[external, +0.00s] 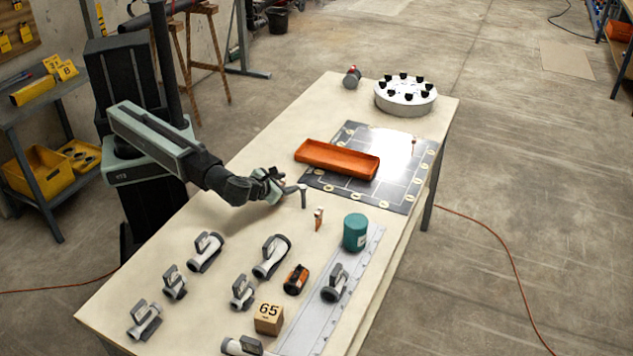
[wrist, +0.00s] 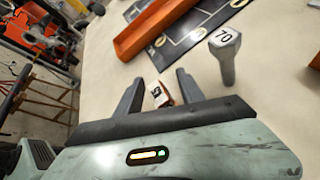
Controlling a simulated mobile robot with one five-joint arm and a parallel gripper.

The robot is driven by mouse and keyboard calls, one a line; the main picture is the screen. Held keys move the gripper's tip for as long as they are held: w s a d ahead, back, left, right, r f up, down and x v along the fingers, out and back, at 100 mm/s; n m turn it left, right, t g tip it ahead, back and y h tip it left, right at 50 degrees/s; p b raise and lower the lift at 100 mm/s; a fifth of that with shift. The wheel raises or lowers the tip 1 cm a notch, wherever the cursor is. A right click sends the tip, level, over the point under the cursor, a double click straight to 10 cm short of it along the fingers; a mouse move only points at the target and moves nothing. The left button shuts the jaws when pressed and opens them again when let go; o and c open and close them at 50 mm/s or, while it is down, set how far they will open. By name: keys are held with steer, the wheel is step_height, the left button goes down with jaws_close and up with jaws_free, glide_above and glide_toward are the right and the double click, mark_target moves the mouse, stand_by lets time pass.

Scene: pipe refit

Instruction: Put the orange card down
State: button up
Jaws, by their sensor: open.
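I cannot tell whether a finger touches the card.
A grey bolt-shaped piece marked 70 (wrist: 226,58) stands close right of my fingers in the wrist view. An orange tray (external: 337,160) lies on a dark panel (external: 395,197). A teal can (external: 355,232), a block marked 65 (external: 268,318) and several pipe fittings stand nearer the front.

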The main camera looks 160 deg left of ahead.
steer(key=shift+s+a+f, duration=0.25)
steer(key=shift+a, duration=0.05)
steer(key=shift+r, duration=0.1)
steer(key=shift+c, duration=0.4)
jaws_close()
step_height(320, 180, up, 10)
steer(key=p, duration=1)
